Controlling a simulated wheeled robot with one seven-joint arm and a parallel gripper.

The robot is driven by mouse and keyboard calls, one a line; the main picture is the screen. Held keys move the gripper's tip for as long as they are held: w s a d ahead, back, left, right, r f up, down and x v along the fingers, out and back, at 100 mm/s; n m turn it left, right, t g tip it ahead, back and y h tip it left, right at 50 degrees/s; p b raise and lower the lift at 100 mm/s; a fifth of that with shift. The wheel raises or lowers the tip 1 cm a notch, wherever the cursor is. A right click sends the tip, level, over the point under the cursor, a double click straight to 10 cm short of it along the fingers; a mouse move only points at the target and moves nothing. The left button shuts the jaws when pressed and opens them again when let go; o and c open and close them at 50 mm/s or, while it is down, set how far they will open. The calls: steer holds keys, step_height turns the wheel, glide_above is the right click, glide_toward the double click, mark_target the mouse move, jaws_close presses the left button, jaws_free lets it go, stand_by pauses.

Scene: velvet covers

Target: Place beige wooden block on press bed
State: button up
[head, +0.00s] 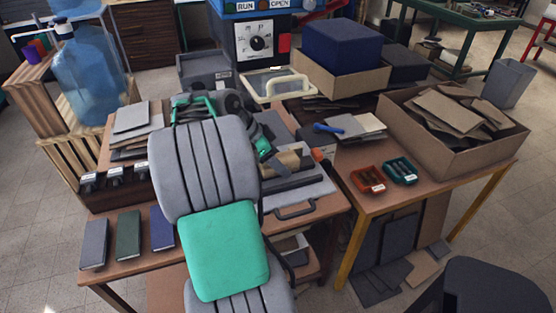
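The press (262,38) stands at the back centre, a blue and dark machine with RUN and OPEN labels, a round dial and a red button. My grey and green arm covers the middle of the view. Its far end is among dark and green parts below the press, and I cannot make out the gripper's fingers.
Grey, green and blue slabs (128,235) line the left table edge. A water bottle (90,68) stands on crates. A black chair is front right.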

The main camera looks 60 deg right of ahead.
steer(key=shift+r+p, duration=0.35)
steer(key=p+v, duration=0.1)
steer(key=v, duration=1)
steer(key=shift+w+a+r+p, duration=0.2)
steer(key=shift+a+r+p, duration=0.05)
steer(key=shift+p, duration=0.15)
